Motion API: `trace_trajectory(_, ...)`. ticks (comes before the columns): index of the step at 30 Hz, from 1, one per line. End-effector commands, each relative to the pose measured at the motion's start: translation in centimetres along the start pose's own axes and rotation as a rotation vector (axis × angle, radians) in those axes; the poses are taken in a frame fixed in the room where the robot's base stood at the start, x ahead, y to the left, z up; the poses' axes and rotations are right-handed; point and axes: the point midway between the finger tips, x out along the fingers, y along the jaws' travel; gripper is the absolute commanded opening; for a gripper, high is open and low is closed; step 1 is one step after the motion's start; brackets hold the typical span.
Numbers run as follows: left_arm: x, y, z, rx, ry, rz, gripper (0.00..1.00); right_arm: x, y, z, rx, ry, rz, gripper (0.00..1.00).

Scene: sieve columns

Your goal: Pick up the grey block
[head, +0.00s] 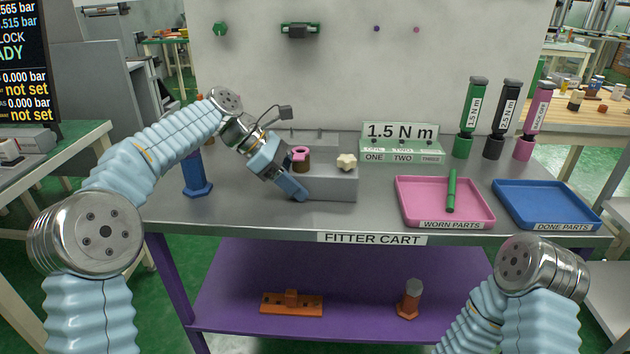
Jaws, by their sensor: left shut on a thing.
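The grey block (335,187) is on the steel top of the cart, left of centre. A brown cylinder with a pink piece (301,158) and a cream knobbly piece (346,162) sit on top of it. My left gripper (297,188) reaches down at the block's left end, with one blue finger across its front face. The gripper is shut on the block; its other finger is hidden. I cannot tell any gap under the block. My right arm shows at the lower right, but its gripper is out of view.
A blue post (196,175) stands left of the block. A green-white torque box (402,150) is behind right. A pink tray (418,215) with a green tool (451,190) and a blue tray (540,222) lie to the right. Three torque drivers (502,120) stand behind the trays.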

Motion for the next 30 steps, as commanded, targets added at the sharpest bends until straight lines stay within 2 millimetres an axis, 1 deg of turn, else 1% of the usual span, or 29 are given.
trace_trajectory(5,-0.8,0.1,0.9,0.002,-0.001,0.002,0.18,0.0,0.0,0.0,0.0,0.0,0.0,0.87)
trace_trajectory(12,-4.4,0.1,4.5,0.005,-0.002,0.003,0.18,0.0,0.0,0.0,0.0,0.0,0.0,0.87)
trace_trajectory(15,-5.5,0.1,5.7,0.003,-0.002,0.002,0.18,0.0,0.0,0.0,0.0,0.0,0.0,0.87)
trace_trajectory(22,-6.8,0.1,6.9,0.002,-0.001,0.001,0.18,0.0,0.0,0.0,0.0,0.0,0.0,0.87)
trace_trajectory(30,-7.1,-0.1,7.1,0.0,0.0,0.0,0.18,0.0,0.0,0.0,0.0,0.0,0.0,0.87)
